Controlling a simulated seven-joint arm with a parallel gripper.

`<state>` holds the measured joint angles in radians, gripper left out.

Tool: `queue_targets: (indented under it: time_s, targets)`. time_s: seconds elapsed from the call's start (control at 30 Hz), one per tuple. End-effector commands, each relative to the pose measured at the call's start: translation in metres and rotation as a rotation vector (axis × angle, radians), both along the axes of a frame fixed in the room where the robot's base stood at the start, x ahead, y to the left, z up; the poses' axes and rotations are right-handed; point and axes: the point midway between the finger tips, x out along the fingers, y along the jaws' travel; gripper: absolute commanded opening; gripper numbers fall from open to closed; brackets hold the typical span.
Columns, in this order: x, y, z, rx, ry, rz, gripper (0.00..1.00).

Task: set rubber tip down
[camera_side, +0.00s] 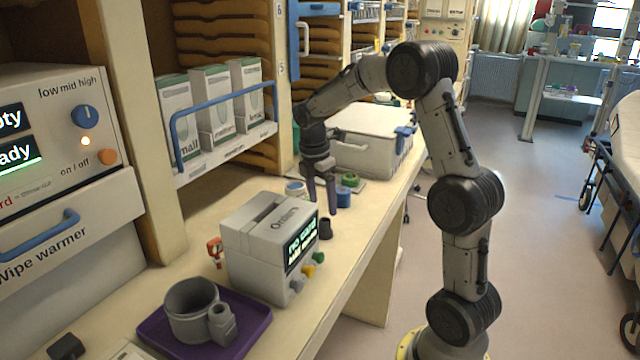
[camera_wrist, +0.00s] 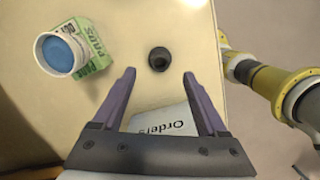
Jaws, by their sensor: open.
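The rubber tip (camera_side: 325,229) is a small black cup-like piece standing on the bench, just behind the grey box marked Orders. It also shows in the wrist view (camera_wrist: 159,59), with its dark round hole facing up. My gripper (camera_side: 322,207) points down above it with its purple fingers spread and nothing between them. In the wrist view the fingertips (camera_wrist: 159,73) lie to either side of the tip, which appears slightly beyond their line. The fingers look clear of the tip.
The grey Orders box (camera_side: 255,240) stands close in front of the tip. A white tub with blue contents (camera_wrist: 60,53) and a green box (camera_wrist: 92,40) are nearby. A purple tray (camera_side: 255,328) holds a grey cup (camera_side: 190,312). The bench edge runs along the right.

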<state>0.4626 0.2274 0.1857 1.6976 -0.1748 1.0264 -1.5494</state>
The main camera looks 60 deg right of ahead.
Motion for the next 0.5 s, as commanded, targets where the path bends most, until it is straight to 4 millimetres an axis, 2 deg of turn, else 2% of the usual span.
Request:
queue_targets:
  time_s: [0.1, 0.2, 0.4, 0.5]
  targets:
    - [0.002, 0.003, 0.024, -0.002, -0.004, 0.001, 0.75]
    - [0.003, 0.005, 0.038, -0.001, -0.002, 0.000, 0.75]
    - [0.002, 0.009, 0.055, -0.001, -0.006, -0.005, 0.75]
    - [-0.003, 0.023, 0.065, -0.007, -0.038, -0.049, 0.75]
